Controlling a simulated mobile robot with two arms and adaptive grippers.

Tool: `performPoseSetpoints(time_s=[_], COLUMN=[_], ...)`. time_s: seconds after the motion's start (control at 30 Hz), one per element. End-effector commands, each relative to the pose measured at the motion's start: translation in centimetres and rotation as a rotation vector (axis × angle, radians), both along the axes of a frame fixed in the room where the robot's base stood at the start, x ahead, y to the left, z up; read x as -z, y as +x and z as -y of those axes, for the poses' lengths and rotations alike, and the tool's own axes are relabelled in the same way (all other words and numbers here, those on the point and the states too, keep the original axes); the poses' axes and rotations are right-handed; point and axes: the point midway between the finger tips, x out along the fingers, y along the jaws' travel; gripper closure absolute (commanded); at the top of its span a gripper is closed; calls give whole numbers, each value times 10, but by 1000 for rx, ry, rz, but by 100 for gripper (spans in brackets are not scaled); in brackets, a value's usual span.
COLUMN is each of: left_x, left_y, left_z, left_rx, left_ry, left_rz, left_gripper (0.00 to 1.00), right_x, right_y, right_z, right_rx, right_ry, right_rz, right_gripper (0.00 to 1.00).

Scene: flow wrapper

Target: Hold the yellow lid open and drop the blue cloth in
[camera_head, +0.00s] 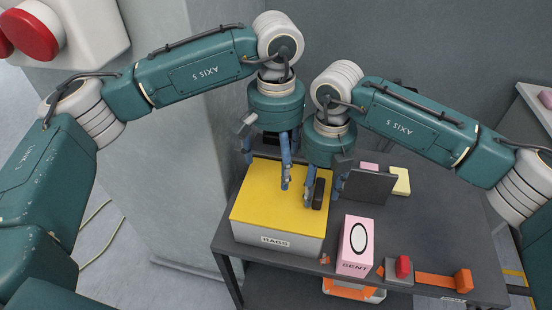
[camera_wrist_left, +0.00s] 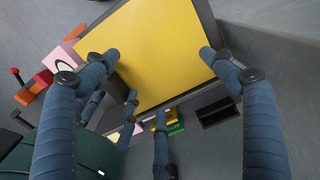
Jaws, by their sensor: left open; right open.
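The yellow lid (camera_head: 262,198) lies closed on a grey bin labelled BAGS (camera_head: 276,242). It fills the upper middle of the left wrist view (camera_wrist_left: 160,50). A black handle (camera_head: 319,194) stands at the lid's right edge. My left gripper (camera_head: 268,168) is open above the lid's far part, its fingers spread wide over the lid in the left wrist view (camera_wrist_left: 157,55). My right gripper (camera_head: 321,186) is open, with its fingers at the handle; whether they touch it I cannot tell. I see no blue cloth in either view.
A pink SENT box (camera_head: 355,248) stands right of the bin. A red button (camera_head: 403,266) and an orange strip (camera_head: 438,281) lie further right. A dark panel (camera_head: 368,187) and a pale yellow block (camera_head: 400,181) stand behind. The dark table's right part is clear.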

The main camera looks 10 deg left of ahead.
Motion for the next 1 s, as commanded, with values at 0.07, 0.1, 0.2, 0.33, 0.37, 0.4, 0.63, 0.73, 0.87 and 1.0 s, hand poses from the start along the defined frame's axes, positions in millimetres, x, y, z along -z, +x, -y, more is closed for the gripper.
performPoseSetpoints(time_s=[0.07, 0.1, 0.2, 0.33, 0.37, 0.4, 0.63, 0.73, 0.87, 1.0], left_x=[0, 0, 0, 0, 0, 0, 0, 0, 1, 10], left_y=[0, 0, 0, 0, 0, 0, 0, 0, -3, -30], left_z=[0, 0, 0, 0, 0, 0, 0, 0, 2, 21], left_rx=[0, 0, 0, 0, 0, 0, 0, 0, -4, -49], left_ry=[0, 0, 0, 0, 0, 0, 0, 0, -8, -80], left_rz=[0, 0, 0, 0, 0, 0, 0, 0, -8, -79], left_gripper=[16, 16, 16, 16, 16, 16, 16, 16, 16, 16], right_x=[-13, -21, -43, -71, -77, -84, -110, -113, -113, -105], right_y=[1, 1, 1, 1, 1, 2, 1, 1, 3, 19], right_z=[-1, -1, -1, -1, 0, 0, 0, 0, 1, 8], right_rx=[-1, -1, -1, 0, 0, 1, 1, 0, 7, 58], right_ry=[2, 2, 2, 2, 2, 2, 1, 1, 12, 110], right_rz=[5, 6, 7, 7, 6, 6, 4, 3, -3, -34], right_gripper=[52, 52, 52, 52, 52, 52, 52, 52, 52, 52])
